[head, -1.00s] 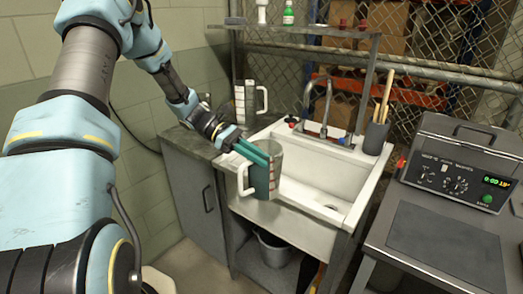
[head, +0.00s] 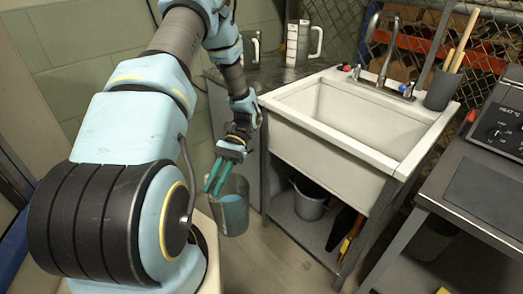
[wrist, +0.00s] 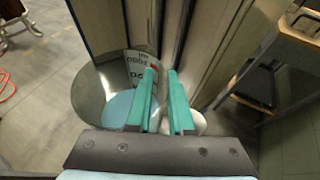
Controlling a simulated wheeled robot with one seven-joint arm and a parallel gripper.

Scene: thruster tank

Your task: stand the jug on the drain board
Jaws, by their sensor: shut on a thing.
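My gripper (head: 215,180) is shut on a jug (head: 233,218), its teal fingers at the jug's rim. The jug is see-through grey, with a pale blue surface inside that looks like liquid. It hangs about upright in the air, left of the sink cabinet and below the counter's level. The wrist view shows the jug (wrist: 88,88) with printed marks on its wall, beside my fingers (wrist: 160,95). Its handle is not clear in either view. A grey board (head: 275,72), perhaps the drain board, lies left of the sink.
A white marked jug (head: 299,45) and a darker jug (head: 250,46) stand on the grey board. The white sink (head: 335,150) has a tap (head: 385,50) at its back. A bucket (head: 310,200) sits on the shelf below. A grey bench (head: 470,185) stands at right.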

